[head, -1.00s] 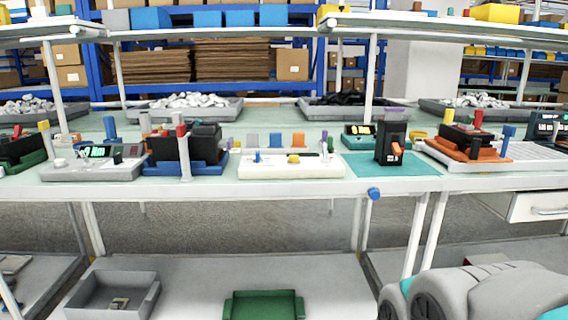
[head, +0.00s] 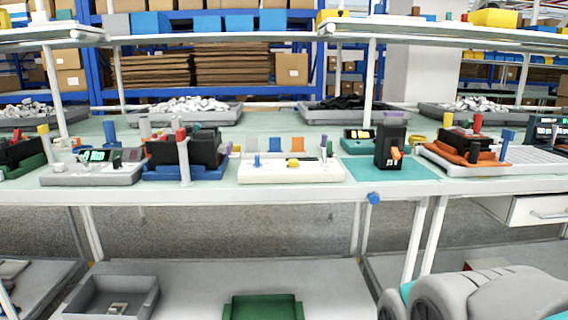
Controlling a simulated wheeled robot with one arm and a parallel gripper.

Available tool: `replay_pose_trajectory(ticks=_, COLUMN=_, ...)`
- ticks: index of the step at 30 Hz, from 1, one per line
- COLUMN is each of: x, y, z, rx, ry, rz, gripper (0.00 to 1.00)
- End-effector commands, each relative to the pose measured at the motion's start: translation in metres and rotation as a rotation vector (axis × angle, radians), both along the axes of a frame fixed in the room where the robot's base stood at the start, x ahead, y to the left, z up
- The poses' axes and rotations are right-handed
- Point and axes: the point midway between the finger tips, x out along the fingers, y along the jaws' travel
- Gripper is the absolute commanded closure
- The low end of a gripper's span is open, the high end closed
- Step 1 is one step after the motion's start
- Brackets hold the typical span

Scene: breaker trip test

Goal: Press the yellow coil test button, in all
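The yellow button (head: 293,163) sits on top of a low white test box (head: 290,174) near the front edge of the bench. A blue post (head: 257,160) stands to its left on the same box, and a purple-tipped post (head: 324,144) to its right. A black breaker (head: 390,146) with an orange lever (head: 396,153) stands upright on a teal mat (head: 365,171), right of the white box. My gripper is not in view, and nothing touches the button. Grey rounded parts at the lower right look like my own arm.
A blue fixture (head: 185,173) and a grey box with a green display (head: 92,172) stand left of the white box. An orange fixture (head: 465,158) stands to the right. Shelf posts rise from the bench. A green tray (head: 262,308) lies below.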

Motion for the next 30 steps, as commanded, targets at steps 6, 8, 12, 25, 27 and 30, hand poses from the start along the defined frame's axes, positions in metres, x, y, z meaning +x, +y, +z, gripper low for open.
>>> replay_pose_trajectory(ticks=6, x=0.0, y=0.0, z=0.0, rx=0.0, ry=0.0, rz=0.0, gripper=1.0)
replay_pose_trajectory(ticks=8, x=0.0, y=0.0, z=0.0, rx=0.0, ry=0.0, rz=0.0, gripper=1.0)
replay_pose_trajectory(ticks=12, x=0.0, y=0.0, z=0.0, rx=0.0, ry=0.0, rz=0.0, gripper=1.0)
replay_pose_trajectory(ticks=25, x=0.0, y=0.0, z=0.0, rx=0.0, ry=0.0, rz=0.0, gripper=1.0)
replay_pose_trajectory(ticks=27, x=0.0, y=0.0, z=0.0, rx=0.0, ry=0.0, rz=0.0, gripper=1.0)
replay_pose_trajectory(ticks=30, x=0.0, y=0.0, z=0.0, rx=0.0, ry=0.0, rz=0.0, gripper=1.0)
